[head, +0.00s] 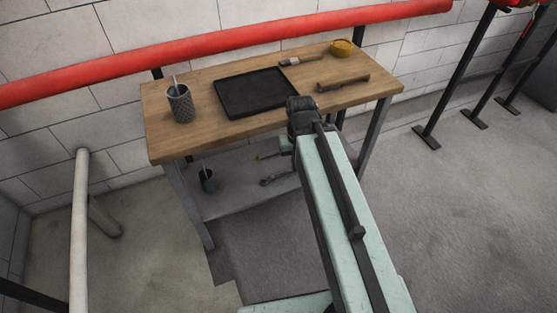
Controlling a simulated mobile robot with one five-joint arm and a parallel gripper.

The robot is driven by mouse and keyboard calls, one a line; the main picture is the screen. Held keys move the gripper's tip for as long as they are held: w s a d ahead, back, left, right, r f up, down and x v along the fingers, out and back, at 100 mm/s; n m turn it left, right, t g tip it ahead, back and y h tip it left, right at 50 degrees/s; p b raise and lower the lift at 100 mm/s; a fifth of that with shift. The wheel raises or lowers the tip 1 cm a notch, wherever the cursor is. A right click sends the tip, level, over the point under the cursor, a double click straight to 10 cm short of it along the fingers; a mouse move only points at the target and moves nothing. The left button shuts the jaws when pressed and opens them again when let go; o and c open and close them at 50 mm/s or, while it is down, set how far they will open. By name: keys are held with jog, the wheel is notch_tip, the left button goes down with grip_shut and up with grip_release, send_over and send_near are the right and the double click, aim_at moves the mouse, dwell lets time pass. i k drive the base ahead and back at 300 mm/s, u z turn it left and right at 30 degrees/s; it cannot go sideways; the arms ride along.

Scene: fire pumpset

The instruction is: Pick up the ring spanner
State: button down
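A small dark metal tool that looks like a spanner (278,179) lies on the lower shelf (232,199) of the workbench, below the tabletop's front edge. It is small here, so I cannot be sure that it is the ring spanner. My arm reaches up from the bottom right, and its dark end with my gripper (301,104) is in front of the tabletop's front edge, above and to the right of that tool. The fingers cannot be made out, and I see nothing held.
A dark cup (207,180) and yellow-tipped tool (268,155) are on the shelf. A red pipe (190,52) runs behind.

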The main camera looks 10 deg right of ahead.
aim_at(269, 180)
jog(key=z, duration=0.05)
jog(key=i, duration=0.1)
jog(key=u, duration=3.65)
jog(key=k, duration=1.7)
jog(key=z, duration=0.9)
jog(key=i, duration=1)
